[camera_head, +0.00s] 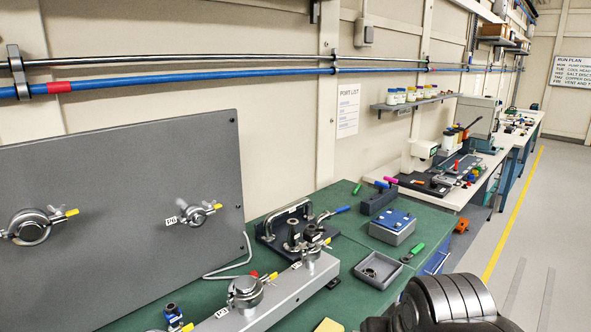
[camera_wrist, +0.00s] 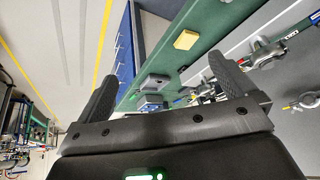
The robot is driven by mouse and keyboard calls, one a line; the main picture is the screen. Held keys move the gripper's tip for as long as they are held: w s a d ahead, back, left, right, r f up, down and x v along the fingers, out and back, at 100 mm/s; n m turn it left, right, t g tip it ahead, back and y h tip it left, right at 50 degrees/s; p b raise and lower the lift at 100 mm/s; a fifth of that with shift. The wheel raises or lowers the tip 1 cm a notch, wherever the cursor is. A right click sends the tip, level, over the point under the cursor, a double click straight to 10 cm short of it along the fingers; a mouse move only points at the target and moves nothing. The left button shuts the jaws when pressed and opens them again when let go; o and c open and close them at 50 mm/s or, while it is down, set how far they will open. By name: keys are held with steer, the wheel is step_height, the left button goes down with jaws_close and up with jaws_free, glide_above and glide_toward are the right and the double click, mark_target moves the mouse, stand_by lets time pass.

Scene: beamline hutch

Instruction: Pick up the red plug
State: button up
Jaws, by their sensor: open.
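Another small red item (camera_head: 457,165) stands far down the line of benches, too small to make out. My gripper (camera_wrist: 163,68) is open and empty in the wrist view, its two dark fingers wide apart. It is above and away from the green bench edge, touching nothing. I see no clear red plug in the wrist view.
The green bench (camera_head: 345,228) carries a grey rail (camera_head: 285,292) with clamps, a blue-topped block (camera_head: 393,224), a grey tray (camera_head: 378,268) and a green-handled tool (camera_head: 414,252). A grey panel (camera_head: 120,190) stands at left. Floor (camera_head: 545,215) at right is clear.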

steer(key=shift+s+d+f+n, duration=0.15)
steer(key=shift+s+d+f, duration=0.05)
steer(key=shift+s+f, duration=0.25)
steer(key=shift+s+d+f+n, duration=0.15)
steer(key=shift+s+f, duration=0.2)
steer(key=shift+s, duration=0.15)
steer(key=shift+c, duration=0.7)
steer(key=shift+s+f, duration=0.1)
steer(key=shift+f, duration=0.05)
steer(key=shift+c, duration=0.7)
steer(key=c, duration=0.8)
steer(key=w+a+r, duration=0.3)
steer(key=w+r, duration=0.1)
steer(key=w, duration=0.6)
steer(key=shift+c, duration=0.2)
steer(key=m+g, duration=0.1)
steer(key=m, duration=0.1)
glide_above(253, 273)
steer(key=s, duration=0.4)
step_height(253, 273, down, 13)
steer(key=shift+h, duration=0.3)
steer(key=x, duration=1)
steer(key=shift+w+a+f, duration=0.15)
